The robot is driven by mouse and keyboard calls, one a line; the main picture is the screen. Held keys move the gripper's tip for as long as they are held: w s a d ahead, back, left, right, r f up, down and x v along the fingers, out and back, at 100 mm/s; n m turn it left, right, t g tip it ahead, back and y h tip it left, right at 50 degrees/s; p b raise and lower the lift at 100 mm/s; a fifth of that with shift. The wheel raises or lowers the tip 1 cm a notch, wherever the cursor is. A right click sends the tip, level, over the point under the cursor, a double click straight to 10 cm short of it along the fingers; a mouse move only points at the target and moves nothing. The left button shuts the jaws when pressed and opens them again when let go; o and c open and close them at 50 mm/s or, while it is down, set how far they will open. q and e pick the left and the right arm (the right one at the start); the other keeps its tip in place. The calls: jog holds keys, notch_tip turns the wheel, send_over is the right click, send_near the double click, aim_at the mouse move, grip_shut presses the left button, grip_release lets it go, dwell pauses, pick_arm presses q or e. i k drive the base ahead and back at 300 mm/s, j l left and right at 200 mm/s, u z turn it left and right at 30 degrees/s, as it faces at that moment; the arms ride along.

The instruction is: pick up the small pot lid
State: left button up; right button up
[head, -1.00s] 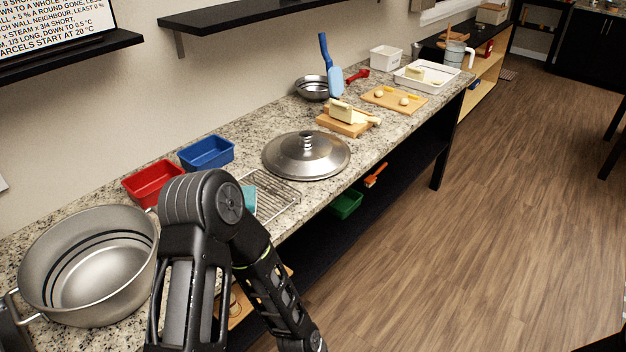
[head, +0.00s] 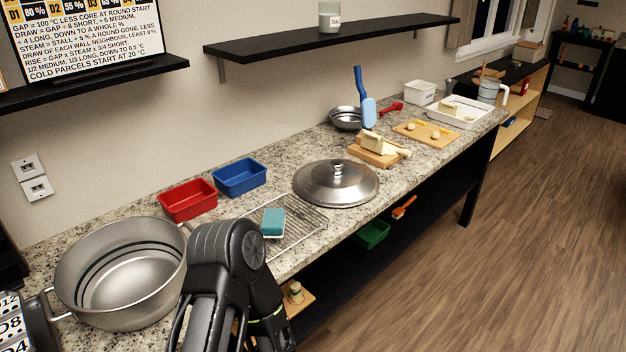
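One metal lid (head: 336,183) with a knob on top lies on the granite counter, in the middle of the head view. It looks domed and silver, and it lies flat beside a wire rack. I cannot tell whether it is the small pot lid, and I see no other lid. A large open steel pot (head: 122,270) stands at the left end of the counter. One of my arms shows at the bottom, in front of the counter; its gripper is not visible. Neither gripper is in view.
A wire rack (head: 300,228) holds a teal sponge (head: 272,222). Red (head: 187,200) and blue (head: 239,177) bins stand along the wall. A cutting board (head: 379,152) with a pale block lies beyond the lid. A black shelf (head: 330,37) overhangs the counter. Wooden floor at right is clear.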

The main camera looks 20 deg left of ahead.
aim_at(334, 183)
jog(key=i+l+u, duration=0.5)
jog(key=l+u, duration=0.3)
jog(key=i+l, duration=0.15)
jog(key=l, duration=0.2)
jog(key=i+l+u, duration=0.1)
jog(key=l, duration=0.25)
jog(key=i+l, duration=0.35)
jog(key=l, duration=0.3)
jog(key=i+l+u, duration=0.1)
jog(key=l, duration=0.25)
